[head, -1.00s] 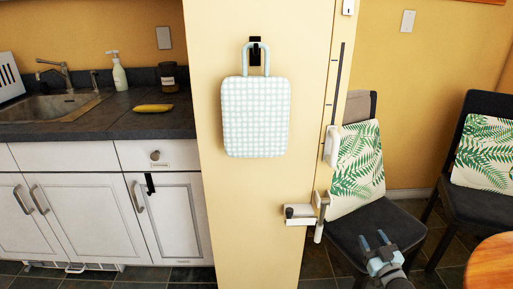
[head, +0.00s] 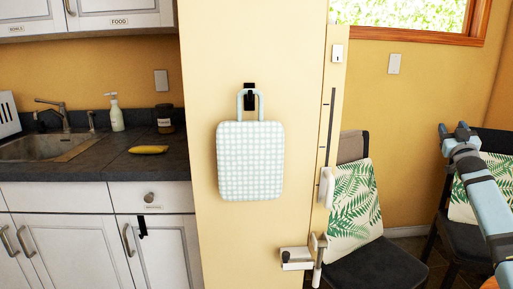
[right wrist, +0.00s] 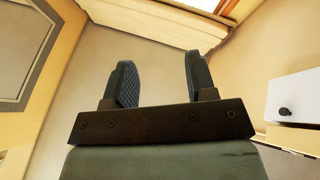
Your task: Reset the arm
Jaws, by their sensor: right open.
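My right arm comes in from the right edge of the head view, and my right gripper (head: 458,131) is raised in front of the far right chair and wall. In the right wrist view its two dark fingers (right wrist: 157,82) stand apart with nothing between them, so it is open and empty. Behind them are plain wall and ceiling. My left gripper is not in view. A checked bag (head: 250,160) hangs by its handle from a black hook (head: 249,90) on the cream panel.
A kitchen counter (head: 95,175) with a sink (head: 45,148), a soap bottle (head: 117,115), a dark jar (head: 165,119) and a banana (head: 148,150) is at left. A chair (head: 375,265) with a leaf-print cushion (head: 350,205) stands right of the panel. A window (head: 410,15) is above.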

